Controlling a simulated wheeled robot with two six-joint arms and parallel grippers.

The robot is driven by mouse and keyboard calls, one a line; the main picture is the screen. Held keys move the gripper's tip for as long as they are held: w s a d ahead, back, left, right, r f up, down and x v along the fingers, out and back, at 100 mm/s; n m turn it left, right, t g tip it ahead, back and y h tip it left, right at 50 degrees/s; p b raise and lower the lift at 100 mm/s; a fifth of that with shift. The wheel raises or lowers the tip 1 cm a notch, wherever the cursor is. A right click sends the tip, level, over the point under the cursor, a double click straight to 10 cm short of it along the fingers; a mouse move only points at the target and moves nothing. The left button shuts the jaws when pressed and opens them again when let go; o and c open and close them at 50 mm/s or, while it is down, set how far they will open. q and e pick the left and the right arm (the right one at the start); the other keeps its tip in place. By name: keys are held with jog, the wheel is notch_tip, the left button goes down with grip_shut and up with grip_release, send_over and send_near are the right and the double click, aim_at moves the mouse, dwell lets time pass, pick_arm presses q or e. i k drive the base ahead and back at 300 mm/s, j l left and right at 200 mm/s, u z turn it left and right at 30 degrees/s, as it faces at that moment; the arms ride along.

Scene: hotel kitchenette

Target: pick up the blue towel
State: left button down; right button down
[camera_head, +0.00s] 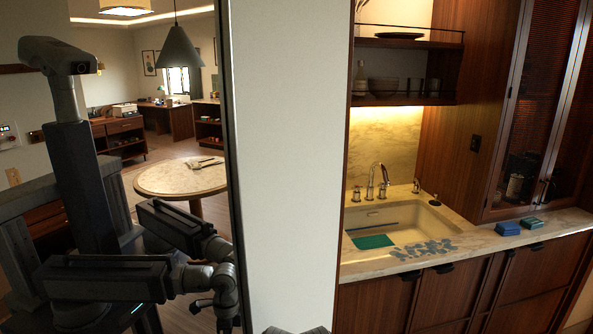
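A small flat blue block-like thing (507,228), perhaps a folded blue towel, lies on the counter right of the sink. A patterned light-blue patch (425,249), which may be a cloth lying flat, spreads over the counter's front edge by the sink. I cannot tell for sure which one is the towel. Neither of my grippers shows clearly; only a dark grey piece of my body pokes in at the bottom middle, well away from the counter. A dark robot body with arms fills the left, seemingly my reflection in a mirror.
The sink (400,222) has a teal thing (373,241) at its front left and a tap (377,180) behind. A green-topped block (531,222) lies beside the blue one. A white wall end (287,160) stands between the mirror-like panel and the counter. Shelves hang above the sink.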

aim_at(507, 228)
jog(key=z, duration=1.35)
